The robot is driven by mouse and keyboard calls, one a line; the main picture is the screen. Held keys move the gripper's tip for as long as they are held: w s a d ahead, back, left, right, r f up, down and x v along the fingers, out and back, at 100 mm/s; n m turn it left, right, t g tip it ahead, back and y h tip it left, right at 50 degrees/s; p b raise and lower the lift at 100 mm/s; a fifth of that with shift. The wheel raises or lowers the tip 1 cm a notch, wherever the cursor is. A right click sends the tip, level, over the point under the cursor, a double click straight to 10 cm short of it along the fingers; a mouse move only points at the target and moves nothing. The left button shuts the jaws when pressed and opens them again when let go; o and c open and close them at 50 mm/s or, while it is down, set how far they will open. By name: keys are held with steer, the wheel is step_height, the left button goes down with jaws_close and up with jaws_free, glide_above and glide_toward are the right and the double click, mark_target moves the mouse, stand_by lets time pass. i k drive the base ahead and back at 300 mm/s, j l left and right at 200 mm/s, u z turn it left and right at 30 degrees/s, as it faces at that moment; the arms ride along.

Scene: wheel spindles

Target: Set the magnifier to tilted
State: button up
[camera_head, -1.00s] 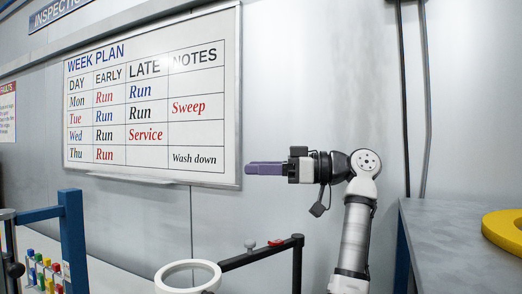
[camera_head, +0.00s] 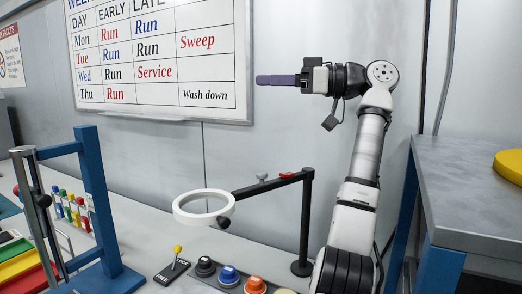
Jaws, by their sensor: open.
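The magnifier is a white ring (camera_head: 203,207) on a black jointed arm (camera_head: 262,187), held by a black post (camera_head: 304,225) on the bench. The ring looks roughly level, seen from above at a slant. A small dark knob sits at the ring's right edge, where it meets the arm. My gripper (camera_head: 277,81) is raised in front of the wall, above and right of the ring and well apart from it. It points left with purple fingers, seen side-on, and is open and empty. The lens inside the ring cannot be made out.
A blue frame (camera_head: 97,205) stands on the bench at left, near colored pegs (camera_head: 72,208). A yellow-knobbed lever (camera_head: 177,250) and colored buttons (camera_head: 228,274) are in front of the ring. A grey table (camera_head: 470,190) with a yellow disc (camera_head: 510,165) is at right.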

mark_target(221, 217)
steer(key=k+j, duration=0.7)
steer(key=k, duration=0.15)
